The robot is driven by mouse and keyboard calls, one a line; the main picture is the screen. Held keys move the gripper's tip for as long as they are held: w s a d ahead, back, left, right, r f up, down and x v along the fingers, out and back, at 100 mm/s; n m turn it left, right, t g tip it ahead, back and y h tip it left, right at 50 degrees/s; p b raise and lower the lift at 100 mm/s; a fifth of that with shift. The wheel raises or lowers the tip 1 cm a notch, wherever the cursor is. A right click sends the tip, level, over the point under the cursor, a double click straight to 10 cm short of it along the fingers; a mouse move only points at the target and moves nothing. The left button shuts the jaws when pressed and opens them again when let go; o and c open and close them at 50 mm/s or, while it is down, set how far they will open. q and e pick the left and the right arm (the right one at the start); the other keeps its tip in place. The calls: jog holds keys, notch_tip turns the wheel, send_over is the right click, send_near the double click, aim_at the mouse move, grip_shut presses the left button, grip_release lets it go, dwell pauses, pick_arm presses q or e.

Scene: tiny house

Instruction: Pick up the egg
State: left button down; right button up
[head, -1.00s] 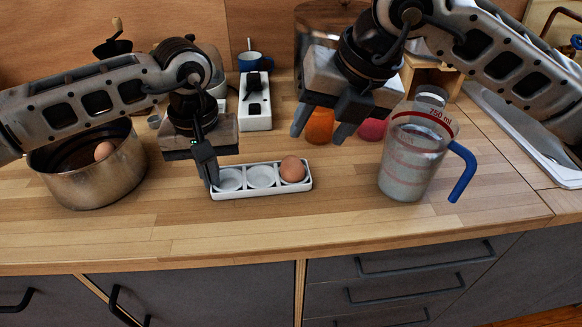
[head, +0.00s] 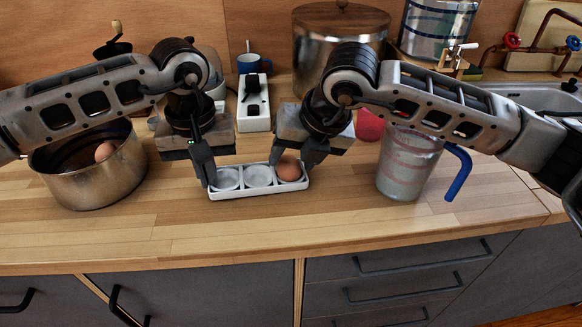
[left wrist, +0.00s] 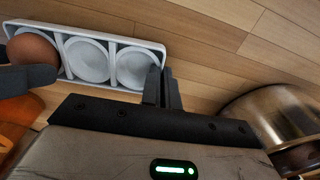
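A brown egg (head: 288,169) sits in the right-hand cup of a white three-cup tray (head: 245,193); the other two cups are empty. My right gripper (head: 293,161) is lowered over the egg, its fingers apart on either side of it; contact is unclear. In the left wrist view, a dark finger partly covers the egg (left wrist: 32,48). My left gripper (head: 207,178) is at the tray's left end, its fingers close together on the end wall. The left wrist view shows these fingers (left wrist: 163,88) at the tray (left wrist: 130,40). Another brown egg (head: 104,151) is in the metal pot.
The metal pot (head: 95,183) stands at the left. A measuring jug (head: 405,170) with a blue handle stands right of the tray. A pink-red round object (head: 369,126) is behind my right gripper. A white power strip (head: 254,105) lies behind the tray. The front counter is clear.

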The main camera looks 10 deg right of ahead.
aim_at(294, 163)
pick_arm(q)
jog(key=shift+s+d+f, duration=0.1)
jog(key=shift+s+d, duration=0.05)
jog(key=shift+d, duration=0.15)
pick_arm(e)
jog(key=shift+s+a+f, duration=0.1)
jog(key=shift+s+f, duration=0.15)
jog(key=shift+f, duration=0.65)
pick_arm(q)
jog(key=shift+d, duration=0.1)
pick_arm(e)
jog(key=c, duration=0.5)
jog(key=shift+a, duration=0.1)
jog(key=shift+a+r+g, duration=0.1)
jog(key=shift+r+g, duration=0.2)
jog(key=shift+r, duration=0.2)
pick_arm(q)
jog(key=shift+w+a+f, duration=0.1)
jog(key=shift+w+a, duration=0.15)
jog(key=shift+w, duration=0.05)
pick_arm(e)
jog(key=r, duration=0.9)
jog(key=shift+w+d+r, duration=0.15)
jog(key=shift+w+d, duration=0.05)
jog(key=shift+w, duration=0.05)
pick_arm(q)
jog(key=c, duration=1.6)
grip_release()
